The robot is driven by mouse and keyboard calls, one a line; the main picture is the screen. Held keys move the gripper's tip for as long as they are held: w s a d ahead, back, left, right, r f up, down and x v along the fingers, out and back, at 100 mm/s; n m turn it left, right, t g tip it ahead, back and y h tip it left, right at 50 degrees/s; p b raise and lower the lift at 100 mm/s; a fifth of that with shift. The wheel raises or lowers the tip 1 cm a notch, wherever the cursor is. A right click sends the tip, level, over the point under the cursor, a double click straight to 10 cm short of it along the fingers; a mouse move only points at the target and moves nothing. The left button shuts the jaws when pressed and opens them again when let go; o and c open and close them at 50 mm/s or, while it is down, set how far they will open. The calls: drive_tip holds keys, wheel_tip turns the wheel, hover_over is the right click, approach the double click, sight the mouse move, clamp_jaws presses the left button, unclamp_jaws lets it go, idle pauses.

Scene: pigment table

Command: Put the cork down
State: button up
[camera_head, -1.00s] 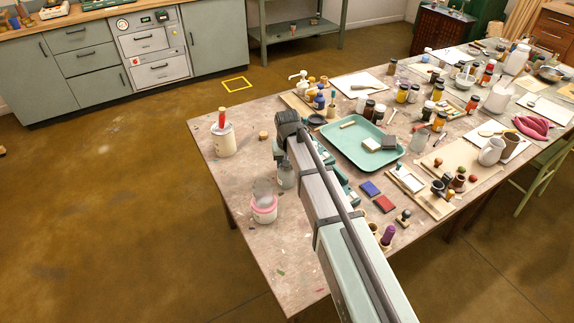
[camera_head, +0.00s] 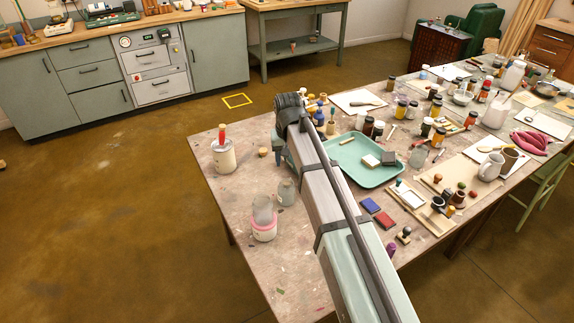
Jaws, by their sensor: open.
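The cork (camera_head: 263,151) is a small tan cylinder on the bare left part of the worn wooden table (camera_head: 245,190). It stands apart from the jars around it. My arm reaches in from the lower right, and its end is just right of the cork. My gripper (camera_head: 281,157) hangs below the arm's end, mostly hidden by it; only a bit of its teal side shows. It appears open and clear of the cork. The fingertips are not clearly seen.
A grey-lidded jar (camera_head: 286,192) and a pink-rimmed jar (camera_head: 264,228) are nearer. A teal tray (camera_head: 360,172) lies to the right. The table's left edge is close.

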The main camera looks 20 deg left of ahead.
drive_tip(key=shift+o, duration=0.6)
drive_tip(key=shift+r, duration=0.15)
drive_tip(key=f, duration=0.2)
drive_tip(key=f+n, duration=0.1)
drive_tip(key=f, duration=0.1)
drive_tip(key=f+n, duration=0.1)
drive_tip(key=f, duration=0.1)
drive_tip(key=shift+w+a+f, duration=0.25)
drive_tip(key=shift+w+f, duration=0.3)
drive_tip(key=shift+f, duration=1.15)
drive_tip(key=shift+w+f, duration=0.15)
drive_tip(key=shift+f, duration=1.15)
clamp_jaws()
